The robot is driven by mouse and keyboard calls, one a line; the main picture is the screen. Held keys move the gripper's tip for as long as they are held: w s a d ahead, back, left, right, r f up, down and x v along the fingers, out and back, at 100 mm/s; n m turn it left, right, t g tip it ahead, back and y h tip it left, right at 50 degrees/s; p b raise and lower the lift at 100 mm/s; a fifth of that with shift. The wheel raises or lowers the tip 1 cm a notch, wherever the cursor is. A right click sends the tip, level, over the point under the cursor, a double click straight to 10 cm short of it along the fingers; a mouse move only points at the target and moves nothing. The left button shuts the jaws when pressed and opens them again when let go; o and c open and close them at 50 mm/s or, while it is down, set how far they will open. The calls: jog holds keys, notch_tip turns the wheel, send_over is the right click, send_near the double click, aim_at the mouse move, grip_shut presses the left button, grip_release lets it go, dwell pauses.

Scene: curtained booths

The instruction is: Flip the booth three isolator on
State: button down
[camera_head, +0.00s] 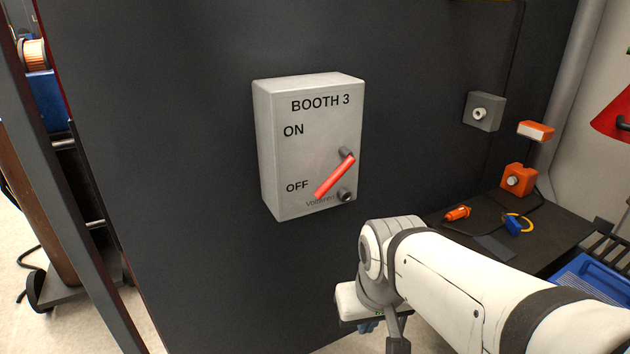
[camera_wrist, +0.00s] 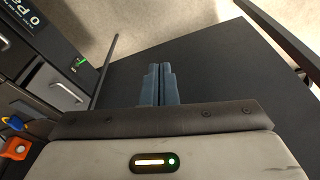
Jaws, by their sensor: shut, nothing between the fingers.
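The booth three isolator (camera_head: 308,140) is a light grey box on a dark panel, lettered BOOTH 3, ON and OFF. Its red lever (camera_head: 335,176) slants down to the left from a pivot on the right, with its free end beside OFF. In the wrist view my gripper (camera_wrist: 159,70) has its two blue-grey fingers together with nothing between them. The isolator does not show in that view. In the head view my arm reaches in from the lower right, below the isolator, and most of my gripper is hidden behind it. My gripper is apart from the lever.
A dark bench (camera_head: 462,232) at the right holds an orange box (camera_head: 518,179) and small orange and blue items. A grey wall box (camera_head: 484,111) is on the panel right of the isolator. A wheeled cart (camera_head: 60,285) stands at the left. The panel around the isolator is clear.

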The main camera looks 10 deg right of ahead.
jog(key=w+a+f+m+g+y+b, duration=0.1)
jog(key=w+a+f+m+y+b, duration=0.2)
jog(key=a+f+m+y+b, duration=0.5)
jog(key=w+d+r+m+t+y+b, duration=0.3)
jog(key=w+d+r+m+t, duration=0.2)
jog(key=d+t, duration=0.3)
jog(key=w+d+r+m+t+y+b, duration=0.4)
jog(key=w+d+r+m+t, duration=0.1)
jog(key=d, duration=0.4)
jog(key=w+t, duration=0.1)
jog(key=t, duration=0.1)
jog(key=shift+d+r+m+t, duration=0.15)
jog(key=shift+r+m+t, duration=0.2)
jog(key=shift+m+t, duration=0.05)
jog(key=shift+s+a+r+p+x, duration=0.15)
jog(key=shift+s+r+x, duration=0.2)
jog(key=shift+x, duration=1.8)
jog(key=shift+s+a+r+p+x, duration=0.15)
jog(key=shift+s+r+x, duration=0.15)
jog(key=shift+x, duration=1.85)
jog(key=shift+s+a+r+x, duration=0.2)
jog(key=shift+s+r+x, duration=0.15)
jog(key=shift+x, duration=1.8)
